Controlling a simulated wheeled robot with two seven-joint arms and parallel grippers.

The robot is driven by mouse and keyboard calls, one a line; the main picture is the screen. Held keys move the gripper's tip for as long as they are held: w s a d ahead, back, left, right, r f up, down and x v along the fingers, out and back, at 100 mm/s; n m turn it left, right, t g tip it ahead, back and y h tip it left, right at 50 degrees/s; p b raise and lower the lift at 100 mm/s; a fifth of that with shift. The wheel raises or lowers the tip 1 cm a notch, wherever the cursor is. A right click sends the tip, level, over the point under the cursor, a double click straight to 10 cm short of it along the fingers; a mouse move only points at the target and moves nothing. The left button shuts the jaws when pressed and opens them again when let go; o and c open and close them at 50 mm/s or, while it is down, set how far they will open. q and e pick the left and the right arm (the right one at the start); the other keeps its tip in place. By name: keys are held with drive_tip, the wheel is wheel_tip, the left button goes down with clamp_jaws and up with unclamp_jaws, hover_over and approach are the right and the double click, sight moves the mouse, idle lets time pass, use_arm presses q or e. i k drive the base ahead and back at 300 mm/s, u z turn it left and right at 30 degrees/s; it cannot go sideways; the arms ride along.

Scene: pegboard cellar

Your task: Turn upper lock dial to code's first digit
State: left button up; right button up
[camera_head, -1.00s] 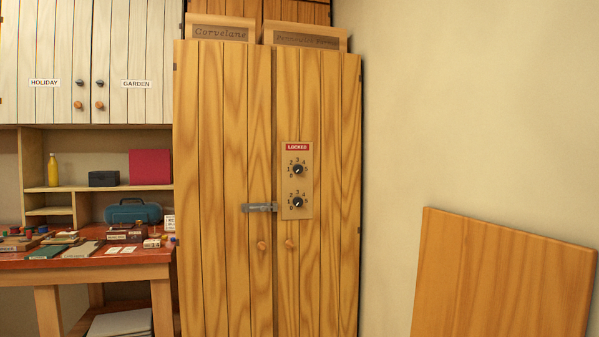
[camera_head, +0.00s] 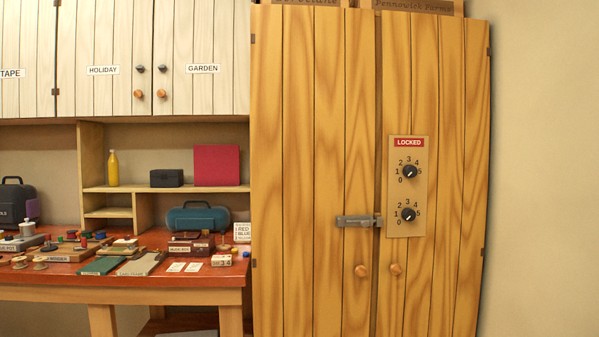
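The upper lock dial (camera_head: 409,171) is a black knob with digits 0 to 5 around it. It sits on a tan lock plate (camera_head: 407,228) under a red sign (camera_head: 408,142) reading LOCKED. The lower dial (camera_head: 408,215) is just below it on the same plate. A grey latch bar (camera_head: 356,221) spans the gap between the closed doors of the wooden cabinet (camera_head: 320,150). Neither of my grippers is in view.
A red-topped workbench (camera_head: 200,280) at left carries a teal toolbox (camera_head: 198,218), several small items, a small 34 number block (camera_head: 222,261) and a card with colour words (camera_head: 242,232). Two round knobs (camera_head: 362,271) (camera_head: 396,269) project from the cabinet doors. Bare wall is at right.

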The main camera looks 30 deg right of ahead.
sight(409, 171)
drive_tip(key=z, duration=0.1)
drive_tip(key=i, duration=1.5)
drive_tip(key=z, duration=0.7)
